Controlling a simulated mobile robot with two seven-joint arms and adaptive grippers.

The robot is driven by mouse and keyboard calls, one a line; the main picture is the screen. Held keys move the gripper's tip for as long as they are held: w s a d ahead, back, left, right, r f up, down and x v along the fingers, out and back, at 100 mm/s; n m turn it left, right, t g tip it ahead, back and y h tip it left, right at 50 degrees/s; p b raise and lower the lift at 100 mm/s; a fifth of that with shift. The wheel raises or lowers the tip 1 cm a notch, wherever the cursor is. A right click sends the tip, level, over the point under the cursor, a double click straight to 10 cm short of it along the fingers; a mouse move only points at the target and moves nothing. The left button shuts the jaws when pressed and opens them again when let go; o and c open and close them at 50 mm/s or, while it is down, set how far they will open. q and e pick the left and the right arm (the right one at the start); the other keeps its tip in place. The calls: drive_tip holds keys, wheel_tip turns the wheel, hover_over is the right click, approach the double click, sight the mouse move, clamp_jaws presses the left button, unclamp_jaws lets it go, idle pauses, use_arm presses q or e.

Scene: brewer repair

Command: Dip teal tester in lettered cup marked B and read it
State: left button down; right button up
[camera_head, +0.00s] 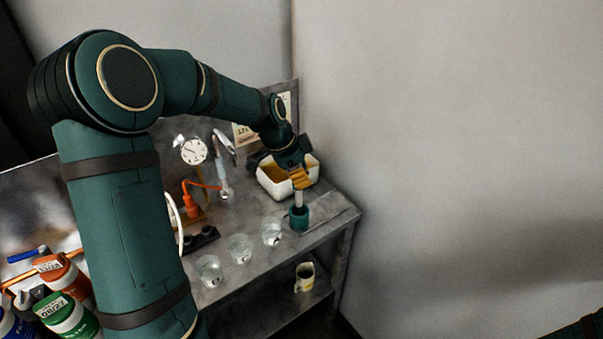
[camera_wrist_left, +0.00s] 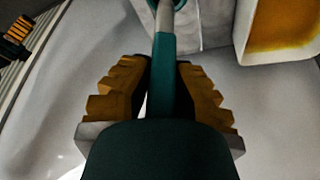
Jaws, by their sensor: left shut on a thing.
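My left gripper (camera_head: 299,182) points down at the far right end of the bench and is shut on the teal tester (camera_wrist_left: 164,75). In the left wrist view its yellow ridged fingers (camera_wrist_left: 158,92) close on the tester's teal part. A pale shaft (camera_head: 299,198) runs below the fingers to a teal cylindrical holder (camera_head: 299,218); whether its tip is inside cannot be told. Three clear cups stand in a diagonal row left of the holder: a near cup (camera_head: 208,270), a middle cup (camera_head: 239,248) and a far cup (camera_head: 271,232). Their small dark marks cannot be read.
A white tub with amber contents (camera_head: 273,189) stands behind the tester. A round dial (camera_head: 194,151), an orange fitting (camera_head: 190,205) and a metal spout (camera_head: 223,140) are behind the cups. Labelled bottles (camera_head: 68,318) are at lower left. A mug (camera_head: 304,277) is on the lower shelf.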

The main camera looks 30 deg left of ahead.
sight(302, 193)
use_arm(q)
drive_tip(key=shift+f+b, duration=1)
drive_tip(key=shift+f, duration=0.4)
drive_tip(key=shift+f+b, duration=0.85)
drive_tip(key=shift+f, duration=0.2)
drive_tip(key=shift+f+b, duration=0.45)
drive_tip(key=shift+b, duration=0.1)
drive_tip(key=shift+c, duration=1.5)
unclamp_jaws()
